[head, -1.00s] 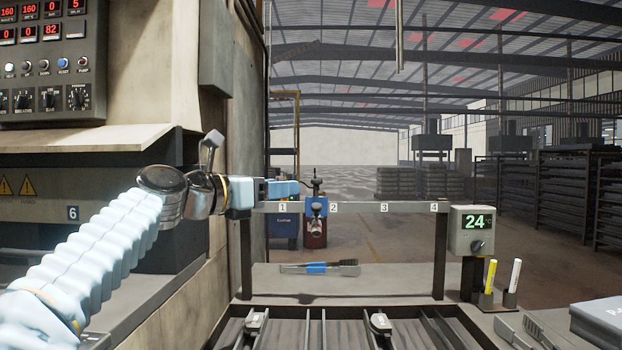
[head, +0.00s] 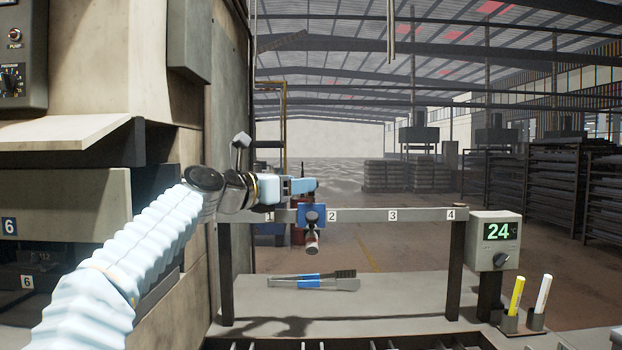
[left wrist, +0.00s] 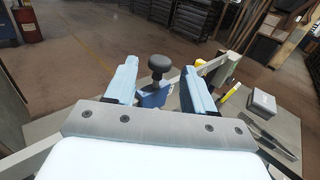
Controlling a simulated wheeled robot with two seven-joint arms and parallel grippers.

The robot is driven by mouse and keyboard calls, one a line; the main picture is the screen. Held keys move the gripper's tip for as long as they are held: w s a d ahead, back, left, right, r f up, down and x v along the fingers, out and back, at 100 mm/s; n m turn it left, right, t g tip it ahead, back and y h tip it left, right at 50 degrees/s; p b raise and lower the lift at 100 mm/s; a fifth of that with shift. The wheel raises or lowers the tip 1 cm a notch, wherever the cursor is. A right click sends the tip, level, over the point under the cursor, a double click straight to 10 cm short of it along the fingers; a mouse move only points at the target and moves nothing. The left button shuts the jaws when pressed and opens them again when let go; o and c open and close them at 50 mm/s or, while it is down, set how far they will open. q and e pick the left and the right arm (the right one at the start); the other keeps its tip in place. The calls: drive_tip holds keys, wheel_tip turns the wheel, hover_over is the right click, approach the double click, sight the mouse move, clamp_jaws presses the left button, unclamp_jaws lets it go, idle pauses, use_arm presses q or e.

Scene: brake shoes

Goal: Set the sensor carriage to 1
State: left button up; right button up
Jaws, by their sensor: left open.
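The sensor carriage (head: 312,211) is a blue block on a grey rail (head: 365,214), with a silver sensor hanging below it. It sits between the 1 label (head: 270,215) and the 2 label (head: 332,216), nearer 2. My left gripper (head: 303,186) is at the carriage's top, just above the rail. In the left wrist view, the open gripper (left wrist: 160,69) has a finger on either side of the carriage's black knob (left wrist: 158,64), with gaps beside it. The blue carriage body (left wrist: 153,98) shows below the knob. My right gripper is not in view.
A grey box reading 24 (head: 495,240) stands at the rail's right end. Blue-handled brushes (head: 305,281) lie on the bench (head: 400,295) below the rail. Yellow and white markers (head: 527,300) stand at right. A machine wall (head: 165,180) is close on the left.

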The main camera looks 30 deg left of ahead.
use_arm(q)
drive_tip(key=p+x, duration=0.1)
drive_tip(key=x, duration=0.4)
drive_tip(key=shift+d, duration=0.1)
drive_tip(key=shift+c, duration=0.2)
clamp_jaws()
